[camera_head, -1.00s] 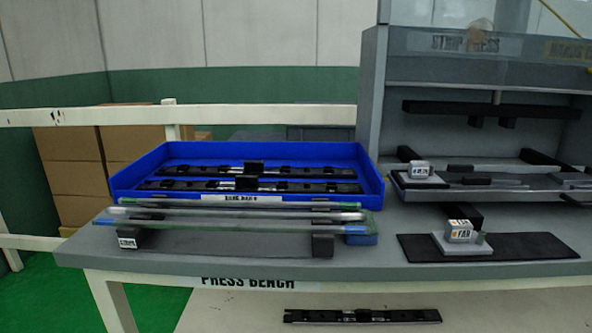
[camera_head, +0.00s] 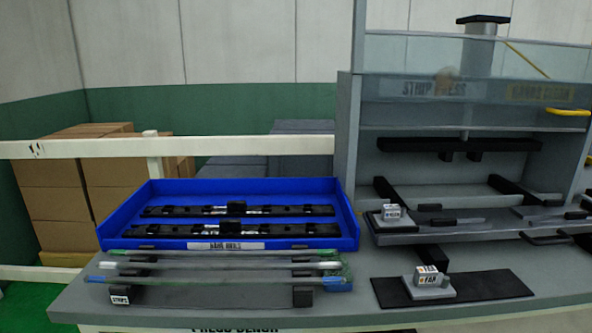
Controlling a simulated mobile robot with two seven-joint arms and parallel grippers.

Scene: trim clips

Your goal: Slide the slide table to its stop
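The slide table (camera_head: 470,233) is a grey plate at the right of the head view, on dark rails (camera_head: 510,191) that run back into the strip press (camera_head: 345,140). It sits out in front of the press opening. A small labelled block (camera_head: 392,213) and dark strip pieces rest on it. A black handle (camera_head: 546,239) shows at its front edge. Its right end is cut off by the frame. Neither of my grippers is in view.
A blue bin (camera_head: 130,215) holds dark trim parts. Several long strips (camera_head: 220,266) lie on supports before it. A black mat (camera_head: 495,287) with a FAN-labelled block (camera_head: 430,284) lies in front of the slide table. A yellow handle (camera_head: 567,112) is on the clear guard.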

